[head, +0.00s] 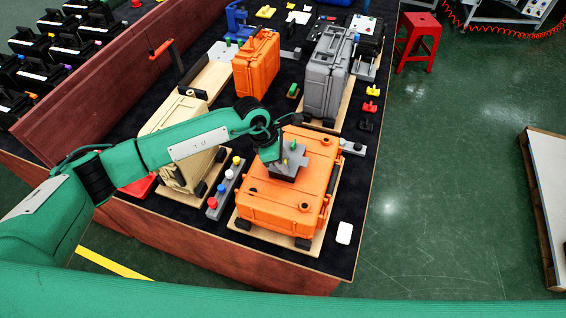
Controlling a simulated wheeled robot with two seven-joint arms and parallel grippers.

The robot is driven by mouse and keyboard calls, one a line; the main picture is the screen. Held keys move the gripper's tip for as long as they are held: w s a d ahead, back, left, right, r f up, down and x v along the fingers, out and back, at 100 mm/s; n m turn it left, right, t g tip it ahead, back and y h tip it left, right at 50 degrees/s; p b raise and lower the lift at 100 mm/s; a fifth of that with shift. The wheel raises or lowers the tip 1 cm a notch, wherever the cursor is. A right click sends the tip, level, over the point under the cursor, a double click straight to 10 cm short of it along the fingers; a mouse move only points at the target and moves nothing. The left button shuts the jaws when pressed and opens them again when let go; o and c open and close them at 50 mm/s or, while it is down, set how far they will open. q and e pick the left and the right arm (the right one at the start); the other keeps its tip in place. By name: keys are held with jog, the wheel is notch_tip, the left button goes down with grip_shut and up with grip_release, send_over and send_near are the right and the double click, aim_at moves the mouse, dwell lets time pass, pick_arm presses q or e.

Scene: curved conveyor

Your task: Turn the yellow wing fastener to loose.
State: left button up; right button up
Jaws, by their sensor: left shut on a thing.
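My left gripper (277,150) reaches from the left over the orange case (268,205), which lies flat on a pale board. The gripper is shut on the yellow wing fastener (286,161), which stands on a grey block (287,172) on top of the case. Only a small bit of the yellow shows, and the wrist hides part of it. How far the wing is turned is too small to tell. My right gripper is not in view.
A strip with coloured knobs (225,188) lies left of the case, beside an upright beige case (178,125). A grey case (325,75) and an upright orange case (256,65) stand behind. A white card (344,233) lies near the table's right edge.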

pick_arm(q)
jog(key=shift+f+n+t+b, duration=0.2)
jog(key=shift+n+t+b, duration=0.2)
jog(key=shift+n+b, duration=0.45)
jog(key=n+t+y+b, duration=0.1)
jog(key=n+b, duration=0.3)
jog(key=n+t+y+b, duration=0.1)
jog(key=n+t+b, duration=0.1)
jog(key=n+b, duration=0.3)
jog(key=shift+s+d, duration=0.2)
jog(key=shift+n+y+b, duration=0.3)
jog(key=shift+n+b, duration=0.85)
jog(key=shift+b, duration=0.05)
jog(key=shift+r, duration=0.1)
jog(key=shift+r+n+y+b, duration=0.1)
jog(key=shift+n+y+b, duration=0.2)
jog(key=shift+n+b, duration=0.4)
jog(key=o, duration=1)
